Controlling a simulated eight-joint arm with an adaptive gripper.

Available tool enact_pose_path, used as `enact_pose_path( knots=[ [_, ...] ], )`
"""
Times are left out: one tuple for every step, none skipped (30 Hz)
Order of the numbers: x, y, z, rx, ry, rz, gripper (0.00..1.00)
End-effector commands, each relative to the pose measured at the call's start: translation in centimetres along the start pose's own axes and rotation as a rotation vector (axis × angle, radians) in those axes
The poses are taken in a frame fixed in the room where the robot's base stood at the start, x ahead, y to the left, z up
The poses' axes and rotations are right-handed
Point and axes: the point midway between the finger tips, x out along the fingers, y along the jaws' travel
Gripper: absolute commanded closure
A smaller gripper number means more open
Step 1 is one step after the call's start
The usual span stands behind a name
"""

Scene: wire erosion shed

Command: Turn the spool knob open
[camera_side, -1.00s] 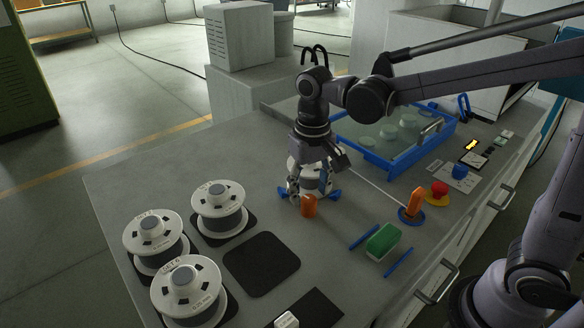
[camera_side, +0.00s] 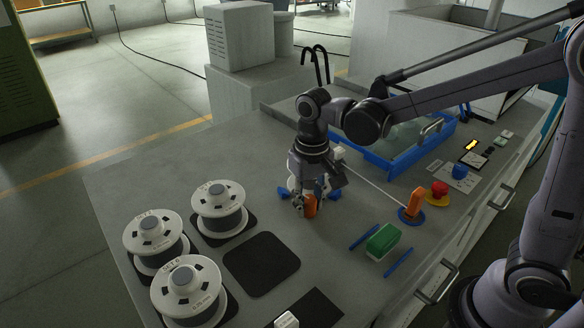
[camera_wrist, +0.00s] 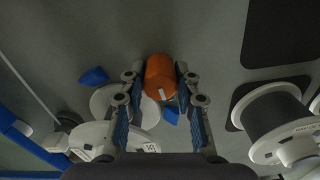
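The orange knob (camera_side: 310,205) stands low on the grey bench, beside a white spool and blue pieces under my gripper. In the wrist view the knob (camera_wrist: 160,78) has a white mark on its lower edge. My gripper (camera_side: 308,199) points down over it. In the wrist view its two blue-padded fingers (camera_wrist: 160,72) are on either side of the knob, apart and very close to its sides; firm contact does not show. The white spool (camera_wrist: 105,102) lies partly behind the left finger. In the side view my gripper hides most of this spool.
Several white spools (camera_side: 219,210) stand at the left, beside a bare dark pad (camera_side: 260,264). To the right are an orange lever (camera_side: 414,203), a red button (camera_side: 440,188) and a green block (camera_side: 383,240) between blue strips. A blue-framed tank (camera_side: 375,160) is behind.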

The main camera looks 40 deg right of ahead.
Motion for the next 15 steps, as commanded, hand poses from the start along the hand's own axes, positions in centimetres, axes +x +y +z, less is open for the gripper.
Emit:
enact_pose_path(
  knots=[
    [0.02,0.02,0.01,-0.001,0.0,0.0,1.0],
    [0.02,0.02,0.01,-0.002,0.0,0.0,1.0],
    [0.02,0.02,0.01,-0.004,0.0,0.0,1.0],
    [0.02,0.02,0.01,-0.008,0.0,0.0,1.0],
    [0.02,0.02,0.01,-0.012,0.0,0.0,1.0],
    [0.03,0.02,0.01,-0.021,0.0,0.0,1.0],
    [0.03,0.02,0.01,-0.03,-0.001,0.0,1.0],
    [0.03,0.02,0.01,-0.04,-0.001,0.0,1.0],
    [0.03,0.02,0.01,-0.056,-0.001,0.0,1.0],
    [0.04,0.02,0.01,-0.071,-0.002,0.0,1.0],
    [0.04,0.02,0.01,-0.087,-0.002,-0.001,1.0],
    [0.05,0.02,0.01,-0.111,-0.003,-0.001,1.0],
    [0.05,0.02,0.01,-0.131,-0.004,-0.001,1.0],
    [0.05,0.02,0.01,-0.151,-0.004,-0.001,1.0],
    [0.05,0.02,0.02,-0.181,-0.004,-0.001,1.0]
  ],
)
